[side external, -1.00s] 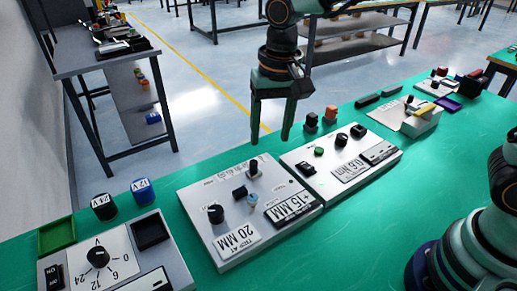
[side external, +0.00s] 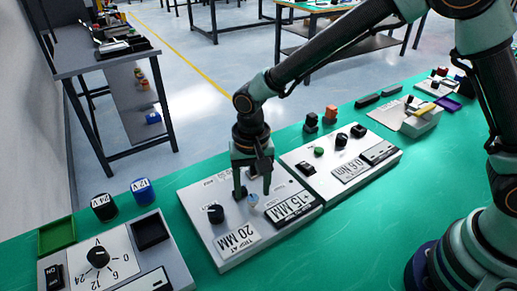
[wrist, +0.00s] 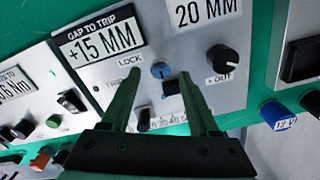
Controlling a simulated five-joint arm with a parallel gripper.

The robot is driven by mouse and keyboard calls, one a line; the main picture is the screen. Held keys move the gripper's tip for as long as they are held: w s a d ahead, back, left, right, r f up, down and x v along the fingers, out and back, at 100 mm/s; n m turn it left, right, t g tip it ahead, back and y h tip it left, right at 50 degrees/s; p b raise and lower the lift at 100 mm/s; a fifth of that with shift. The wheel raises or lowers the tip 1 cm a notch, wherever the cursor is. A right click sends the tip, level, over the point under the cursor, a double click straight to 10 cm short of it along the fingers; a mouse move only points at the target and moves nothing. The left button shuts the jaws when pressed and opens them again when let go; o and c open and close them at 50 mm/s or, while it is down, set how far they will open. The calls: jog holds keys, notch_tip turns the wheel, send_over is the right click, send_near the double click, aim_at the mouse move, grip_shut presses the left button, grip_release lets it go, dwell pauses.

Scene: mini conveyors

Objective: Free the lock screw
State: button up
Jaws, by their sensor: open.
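My gripper (side external: 254,195) points down and is open. In the wrist view its fingertips (wrist: 160,77) stand on either side of the screw, with gaps visible. I cannot tell how far the tips are above the panel face.
A black knob (wrist: 222,57) marked OUT, a black block (wrist: 172,87) and a black lever (wrist: 143,120) sit close by on the panel. A second panel (side external: 325,185) adjoins it. A voltage panel (side external: 180,262) stands left, with green mat between.

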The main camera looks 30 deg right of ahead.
jog(key=shift+f, duration=0.9)
grip_shut()
